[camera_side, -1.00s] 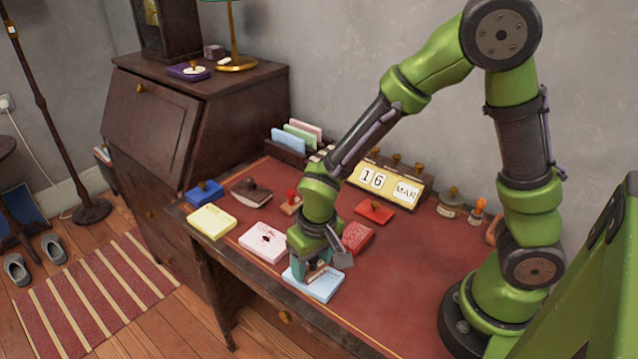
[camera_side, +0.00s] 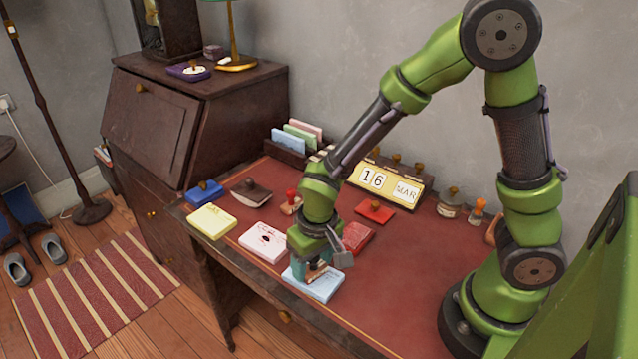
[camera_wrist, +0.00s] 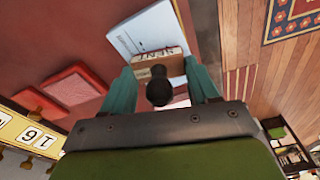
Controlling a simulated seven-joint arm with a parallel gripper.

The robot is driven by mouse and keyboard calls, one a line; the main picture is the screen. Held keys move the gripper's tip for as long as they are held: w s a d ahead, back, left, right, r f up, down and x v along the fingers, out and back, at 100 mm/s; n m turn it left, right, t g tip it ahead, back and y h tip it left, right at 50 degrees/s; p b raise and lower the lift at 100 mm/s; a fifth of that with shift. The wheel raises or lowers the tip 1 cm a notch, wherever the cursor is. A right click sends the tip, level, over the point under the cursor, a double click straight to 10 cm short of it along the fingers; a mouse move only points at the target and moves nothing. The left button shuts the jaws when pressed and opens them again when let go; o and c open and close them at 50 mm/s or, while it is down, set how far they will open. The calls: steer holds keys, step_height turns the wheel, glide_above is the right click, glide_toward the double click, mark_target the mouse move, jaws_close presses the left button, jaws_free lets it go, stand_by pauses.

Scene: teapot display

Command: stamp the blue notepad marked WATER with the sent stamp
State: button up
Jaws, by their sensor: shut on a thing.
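The blue notepad (camera_side: 325,287) lies flat near the front edge of the desk; its far part also shows in the wrist view (camera_wrist: 144,30). My gripper (camera_side: 313,270) is right above it, pointing down. In the wrist view, my gripper (camera_wrist: 163,78) has its two teal fingers shut on the sent stamp (camera_wrist: 158,62), a wooden block marked SENT with a dark round knob. The stamp sits over the notepad's near part; I cannot tell whether its face touches the paper. The notepad's WATER marking is not readable here.
A pink notepad (camera_side: 263,242) and a yellow one (camera_side: 211,222) lie to the left. The calendar (camera_side: 385,183) stands at the back. The desk right of the notepad is clear.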

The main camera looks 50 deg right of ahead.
steer(key=shift+r, duration=3.45)
